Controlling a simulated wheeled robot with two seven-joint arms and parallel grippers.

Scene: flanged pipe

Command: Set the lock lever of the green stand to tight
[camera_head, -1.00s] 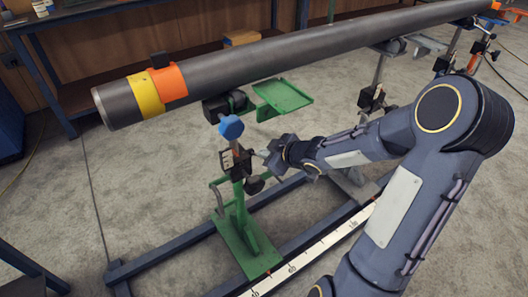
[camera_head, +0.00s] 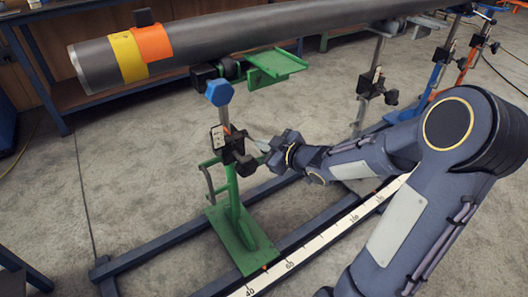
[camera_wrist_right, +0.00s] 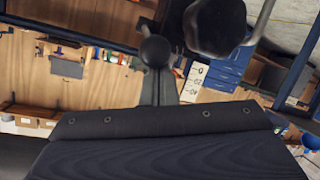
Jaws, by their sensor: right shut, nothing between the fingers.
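The green stand (camera_head: 235,215) stands upright on the floor rails under the near end of the pipe (camera_head: 200,50). A blue knob (camera_head: 219,92) is near its top, with a black clamp and a small scale plate (camera_head: 217,137) below. A thin bent lever (camera_head: 207,182) shows at the stand's left side; I cannot tell its setting. My right gripper (camera_head: 262,146) is shut and empty, just right of the clamp, above a black knob (camera_head: 246,166); contact cannot be told. The right wrist view shows a black ball knob (camera_wrist_right: 155,51) and a scale plate (camera_wrist_right: 193,82) beyond the dark gripper body. My left gripper is out of view.
The pipe carries yellow (camera_head: 127,57) and orange (camera_head: 154,43) bands. A green tray (camera_head: 274,66) sits under it. A grey stand (camera_head: 371,95) and blue and orange stands are further right. A white ruler (camera_head: 300,255) lies along the rails.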

